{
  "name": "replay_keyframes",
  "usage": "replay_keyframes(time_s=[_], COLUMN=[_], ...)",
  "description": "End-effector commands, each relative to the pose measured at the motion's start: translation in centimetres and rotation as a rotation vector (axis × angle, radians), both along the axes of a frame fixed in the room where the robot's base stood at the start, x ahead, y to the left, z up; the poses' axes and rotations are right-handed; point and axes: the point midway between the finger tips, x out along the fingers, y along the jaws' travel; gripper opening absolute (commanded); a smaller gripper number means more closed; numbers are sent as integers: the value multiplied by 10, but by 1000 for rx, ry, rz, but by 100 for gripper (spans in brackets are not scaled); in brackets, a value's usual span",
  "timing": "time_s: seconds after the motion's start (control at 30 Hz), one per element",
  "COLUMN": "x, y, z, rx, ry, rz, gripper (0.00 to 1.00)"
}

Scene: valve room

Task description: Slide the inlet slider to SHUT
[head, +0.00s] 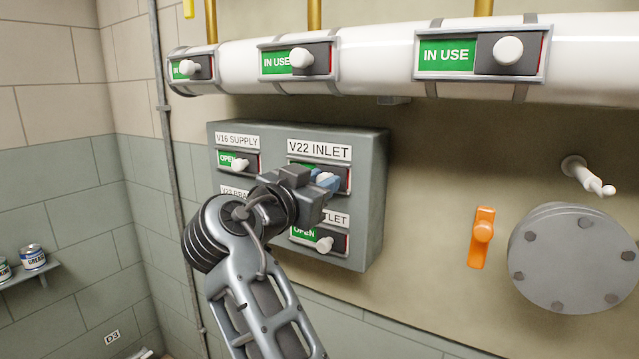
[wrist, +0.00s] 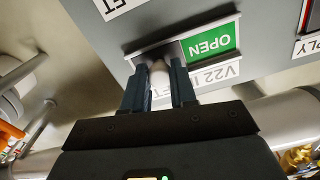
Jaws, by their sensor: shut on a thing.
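The V22 INLET slider (head: 343,178) is on the upper right of a grey panel box on the wall, under its white label (head: 319,151). In the wrist view, turned upside down, its green OPEN field (wrist: 208,43) is uncovered beside the dark slide plate. My gripper (head: 324,181) is at this slider in the head view, and its body hides part of it. In the wrist view my gripper's two blue fingers (wrist: 159,82) are shut on the slider's pale knob (wrist: 159,72), one on each side.
The grey panel box (head: 371,205) also bears V16 SUPPLY (head: 240,160) and an outlet slider (head: 322,241), both showing OPEN. A lower left label is partly hidden by my arm. A white pipe (head: 380,58) with IN USE sliders runs above. An orange handle (head: 482,237) is at right.

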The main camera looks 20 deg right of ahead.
Motion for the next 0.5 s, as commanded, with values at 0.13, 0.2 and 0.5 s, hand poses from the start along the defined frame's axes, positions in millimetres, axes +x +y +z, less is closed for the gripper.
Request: replay_keyframes(time_s=[0.13,0.2,0.5], x=[0,1,29], y=[0,1,21], z=[0,-1,-6], rx=[0,0,0], ry=[0,0,-2], rz=[0,1,1], gripper=[0,0,0])
